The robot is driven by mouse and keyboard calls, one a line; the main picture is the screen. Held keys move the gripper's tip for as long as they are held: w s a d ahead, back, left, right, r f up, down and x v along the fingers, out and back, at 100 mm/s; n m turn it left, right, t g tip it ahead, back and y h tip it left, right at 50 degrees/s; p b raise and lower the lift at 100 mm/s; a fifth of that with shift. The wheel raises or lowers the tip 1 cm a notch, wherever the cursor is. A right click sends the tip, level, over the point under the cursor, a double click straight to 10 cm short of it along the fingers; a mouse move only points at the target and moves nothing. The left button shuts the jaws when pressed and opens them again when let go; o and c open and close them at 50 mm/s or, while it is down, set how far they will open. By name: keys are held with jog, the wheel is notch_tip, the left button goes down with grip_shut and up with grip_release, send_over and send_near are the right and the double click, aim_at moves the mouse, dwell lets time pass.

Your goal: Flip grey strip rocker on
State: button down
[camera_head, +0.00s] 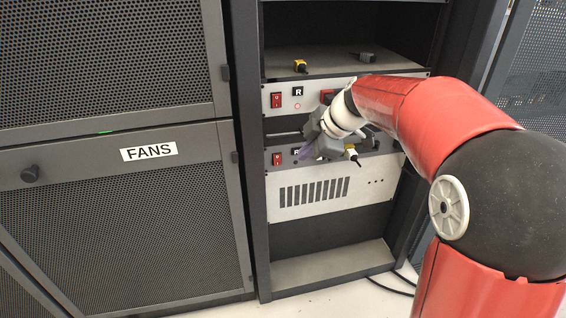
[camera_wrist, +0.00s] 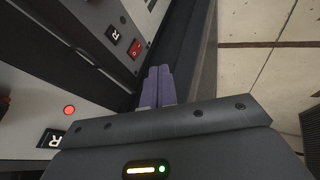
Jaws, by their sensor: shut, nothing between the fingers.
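My gripper (camera_head: 307,150) is in front of the lower rack unit (camera_head: 312,193), and its two purple fingers are together with nothing between them. In the wrist view the shut fingers (camera_wrist: 158,84) point past a panel edge. A red rocker (camera_head: 277,159) is on the lower unit's left, left of the fingertips. Another red rocker (camera_head: 277,100) is on the upper unit (camera_head: 309,85). A third red rocker (camera_head: 327,96) is partly hidden by my wrist. The wrist view shows one red rocker (camera_wrist: 134,49) left of the fingers. I cannot tell which rocker belongs to a grey strip.
A yellow connector (camera_head: 300,66) and a dark one (camera_head: 366,57) lie on the upper shelf (camera_head: 330,62). A FANS door (camera_head: 150,152) stands left. A red lamp (camera_wrist: 69,110) is lit on a panel. The bottom bay is empty.

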aim_at(277, 160)
jog(key=x, duration=0.4)
jog(key=w+x, duration=0.1)
jog(key=x, duration=0.2)
jog(key=w+r+x, duration=0.1)
jog(key=x, duration=0.3)
jog(key=shift+w+a+f+p, duration=0.15)
jog(key=shift+w+f+p, duration=0.1)
jog(key=shift+p, duration=0.05)
jog(key=shift+w+a+f, duration=0.1)
jog(key=shift+w+a, duration=0.05)
jog(key=shift+w, duration=0.35)
